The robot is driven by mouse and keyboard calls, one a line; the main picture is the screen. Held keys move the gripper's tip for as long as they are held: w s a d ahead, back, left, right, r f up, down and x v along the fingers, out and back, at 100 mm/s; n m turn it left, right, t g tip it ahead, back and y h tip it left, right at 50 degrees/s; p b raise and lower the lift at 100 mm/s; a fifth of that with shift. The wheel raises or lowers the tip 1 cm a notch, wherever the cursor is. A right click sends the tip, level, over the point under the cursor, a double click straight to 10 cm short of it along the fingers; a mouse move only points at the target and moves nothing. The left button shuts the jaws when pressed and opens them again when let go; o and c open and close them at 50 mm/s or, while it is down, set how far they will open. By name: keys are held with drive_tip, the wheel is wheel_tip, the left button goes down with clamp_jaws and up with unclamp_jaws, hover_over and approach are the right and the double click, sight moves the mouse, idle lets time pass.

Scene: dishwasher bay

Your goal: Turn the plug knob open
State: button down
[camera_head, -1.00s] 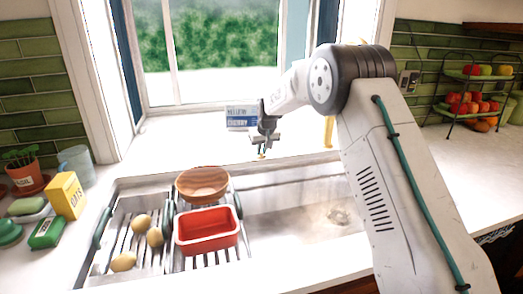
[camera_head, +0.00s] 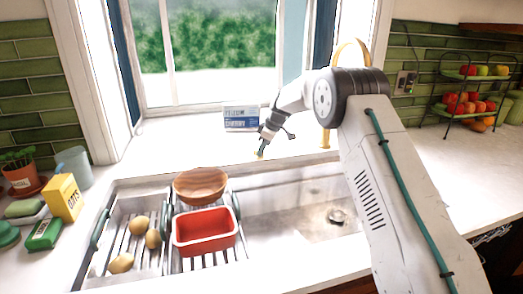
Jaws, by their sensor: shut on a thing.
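The plug knob (camera_head: 260,155) is a small brass-coloured piece on the ledge behind the sink, below the window. My gripper (camera_head: 262,148) reaches down to it from the upper right, shut on it, with its wrist tilted. The fingers hide most of the knob. The drain plug (camera_head: 337,216) shows in the right basin of the sink (camera_head: 290,208), with a dark rim around it.
A brass tap (camera_head: 325,138) stands right of my gripper, partly behind my arm. A blue and white box (camera_head: 241,117) is on the sill. A wooden bowl (camera_head: 201,185), a red tub (camera_head: 205,231) and several potatoes (camera_head: 153,239) rest on the sink's left racks.

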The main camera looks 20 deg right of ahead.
drive_tip(key=n, duration=0.2)
drive_tip(key=n+g, duration=0.1)
drive_tip(key=n, duration=0.1)
drive_tip(key=n+g, duration=0.1)
drive_tip(key=n, duration=0.1)
drive_tip(key=shift+w+d+n, duration=0.15)
drive_tip(key=shift+w+n, duration=0.15)
drive_tip(key=shift+w, duration=0.1)
idle(0.3)
drive_tip(key=c, duration=1.5)
unclamp_jaws()
drive_tip(key=shift+o, duration=0.2)
drive_tip(key=v, duration=0.7)
drive_tip(key=shift+w+d+r, duration=0.15)
drive_tip(key=shift+d+r, duration=0.15)
